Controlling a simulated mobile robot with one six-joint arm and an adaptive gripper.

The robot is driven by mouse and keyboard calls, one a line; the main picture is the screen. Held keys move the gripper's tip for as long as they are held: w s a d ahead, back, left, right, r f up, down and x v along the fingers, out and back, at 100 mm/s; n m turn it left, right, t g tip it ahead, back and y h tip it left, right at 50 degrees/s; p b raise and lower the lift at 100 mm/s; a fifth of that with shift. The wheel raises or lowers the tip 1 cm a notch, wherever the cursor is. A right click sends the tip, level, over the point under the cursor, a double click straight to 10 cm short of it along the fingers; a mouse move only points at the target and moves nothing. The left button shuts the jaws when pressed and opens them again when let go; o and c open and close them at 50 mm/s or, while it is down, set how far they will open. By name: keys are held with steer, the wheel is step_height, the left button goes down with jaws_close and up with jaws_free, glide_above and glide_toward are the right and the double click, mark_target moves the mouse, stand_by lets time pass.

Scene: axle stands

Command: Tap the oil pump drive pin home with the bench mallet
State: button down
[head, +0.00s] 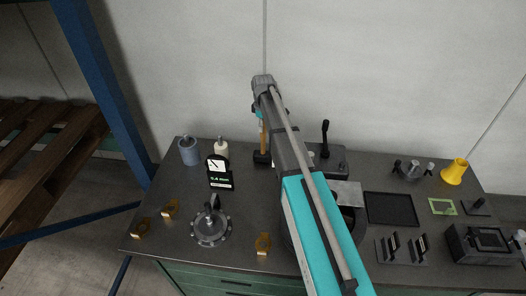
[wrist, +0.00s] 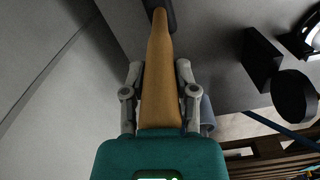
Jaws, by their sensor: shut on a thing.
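My gripper (wrist: 158,78) is shut on the mallet's wooden handle (wrist: 160,62), with one finger on each side. The mallet's dark head (wrist: 163,12) is at the far end of the handle, partly cut off in the wrist view. In the head view the mallet (head: 262,157) hangs head down near the back of the bench; I cannot tell whether it touches the top. My arm hides most of the gripper there. A round grey flanged part (head: 210,230) with an upright piece in its middle, perhaps the oil pump, sits at the front left. I cannot make out the drive pin clearly.
A dark tray (head: 390,208) and yellow funnel (head: 454,172) are right. A blue post (head: 105,95) rises left.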

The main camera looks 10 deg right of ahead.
steer(key=shift+r+p, duration=2.45)
steer(key=shift+r, duration=0.2)
steer(key=c, duration=1)
jaws_free()
jaws_close()
steer(key=shift+r, duration=0.1)
steer(key=s+a+r+n+t+p, duration=0.1)
steer(key=s+r+p, duration=0.1)
steer(key=r+p, duration=0.9)
steer(key=s+a+r+n+t+p, duration=0.1)
steer(key=s+r+n+t+p, duration=0.1)
steer(key=r+p, duration=0.9)
steer(key=shift+s+a+r+n+y, duration=0.15)
steer(key=shift+s+r+n+y, duration=0.15)
steer(key=shift+r+y, duration=0.1)
steer(key=shift+f, duration=0.1)
